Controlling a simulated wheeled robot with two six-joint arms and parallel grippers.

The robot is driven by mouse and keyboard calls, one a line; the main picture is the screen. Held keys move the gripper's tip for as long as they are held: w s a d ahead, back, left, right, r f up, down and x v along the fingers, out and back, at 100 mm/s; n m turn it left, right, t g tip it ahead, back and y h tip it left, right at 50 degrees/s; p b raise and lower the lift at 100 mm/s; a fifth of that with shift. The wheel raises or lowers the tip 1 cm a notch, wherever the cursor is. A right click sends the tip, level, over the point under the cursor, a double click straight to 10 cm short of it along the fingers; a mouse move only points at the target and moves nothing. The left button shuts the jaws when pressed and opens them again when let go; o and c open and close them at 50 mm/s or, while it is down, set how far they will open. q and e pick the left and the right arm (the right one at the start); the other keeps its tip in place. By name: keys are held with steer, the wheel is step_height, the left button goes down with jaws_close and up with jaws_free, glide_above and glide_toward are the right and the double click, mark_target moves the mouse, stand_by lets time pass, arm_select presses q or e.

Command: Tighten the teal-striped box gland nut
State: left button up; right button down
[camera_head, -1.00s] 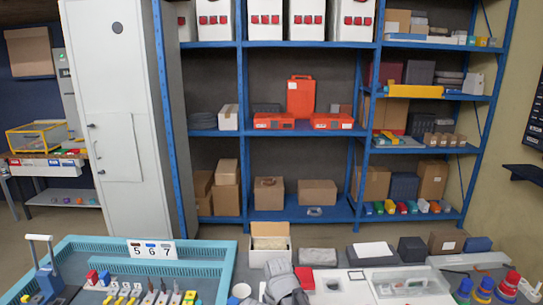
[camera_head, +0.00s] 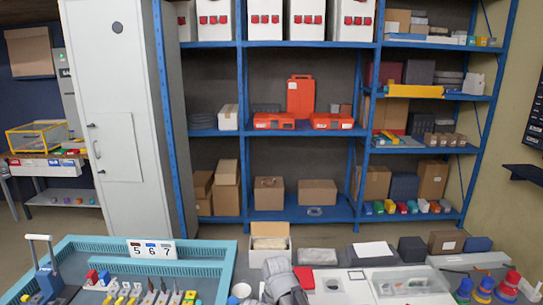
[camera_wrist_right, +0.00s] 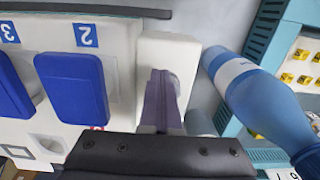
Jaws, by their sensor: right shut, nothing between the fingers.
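My right gripper (camera_wrist_right: 165,105) is in the right wrist view, its narrow fingers together and empty. They point at a small white block (camera_wrist_right: 168,60). In the head view a grey arm link of mine rises at the bottom middle; its fingertips are not visible there. I cannot pick out a teal-striped box or its gland nut in either view. My left gripper is not in view.
In the right wrist view a white panel has blue covers (camera_wrist_right: 75,87) at left; a blue bottle-shaped thing with a white band (camera_wrist_right: 237,72) is close at right. In the head view the bench holds a teal tray (camera_head: 205,250), an open carton (camera_head: 270,243) and red-topped parts (camera_head: 507,287).

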steer(key=shift+a, duration=0.85)
stand_by(0.3)
steer(key=shift+s, duration=0.45)
step_height(320, 180, up, 6)
steer(key=p, duration=0.6)
